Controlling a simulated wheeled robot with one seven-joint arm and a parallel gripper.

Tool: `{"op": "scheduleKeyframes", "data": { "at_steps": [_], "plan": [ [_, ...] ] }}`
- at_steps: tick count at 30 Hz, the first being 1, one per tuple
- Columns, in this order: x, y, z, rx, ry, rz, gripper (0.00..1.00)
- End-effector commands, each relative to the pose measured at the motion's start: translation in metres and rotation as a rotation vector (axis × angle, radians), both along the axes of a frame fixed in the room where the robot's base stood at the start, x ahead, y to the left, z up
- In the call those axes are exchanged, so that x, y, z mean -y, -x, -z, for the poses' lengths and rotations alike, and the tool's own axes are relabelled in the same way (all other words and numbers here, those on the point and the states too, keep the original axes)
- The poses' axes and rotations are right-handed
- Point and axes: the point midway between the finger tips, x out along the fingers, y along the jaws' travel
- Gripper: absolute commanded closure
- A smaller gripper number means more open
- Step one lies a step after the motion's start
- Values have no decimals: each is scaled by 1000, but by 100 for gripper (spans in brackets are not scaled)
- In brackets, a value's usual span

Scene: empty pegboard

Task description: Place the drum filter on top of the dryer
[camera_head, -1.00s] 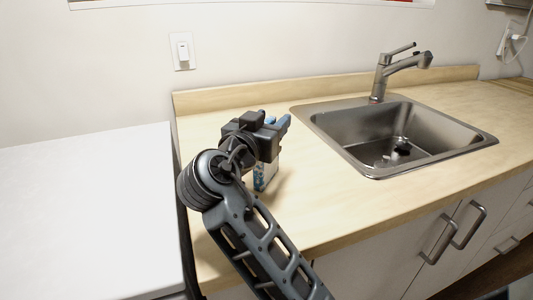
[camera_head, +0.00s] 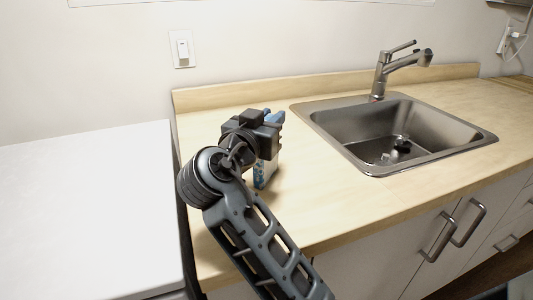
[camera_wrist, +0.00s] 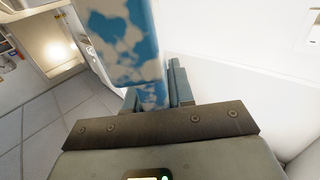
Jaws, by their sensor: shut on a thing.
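My gripper (camera_head: 274,118) is above the wooden counter in the head view, left of the sink. It is shut on the drum filter, a blue and white patterned thing (camera_head: 260,176), mostly hidden behind my gripper and wrist. In the wrist view the drum filter (camera_wrist: 125,45) rises between the fingers of my gripper (camera_wrist: 158,92). The dryer appears to be the white flat-topped box (camera_head: 85,205) at the left of the head view. Its visible top is bare. My gripper is to the right of it, over the counter.
The wooden counter (camera_head: 330,205) has free room around my gripper. A metal sink (camera_head: 350,125) with a faucet (camera_head: 382,75) lies to the right. A narrow dark gap separates the white box from the counter. A wall with a switch (camera_head: 182,49) stands behind.

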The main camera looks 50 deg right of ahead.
Motion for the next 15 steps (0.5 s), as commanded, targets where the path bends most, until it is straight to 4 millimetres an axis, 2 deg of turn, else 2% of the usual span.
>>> {"op": "scheduleKeyframes", "data": {
  "at_steps": [8,11,15],
  "plan": [
    [0,0,-3,1,1,0,100],
    [0,0,-10,1,1,0,100],
    [0,0,-29,2,1,0,100]
  ]
}}
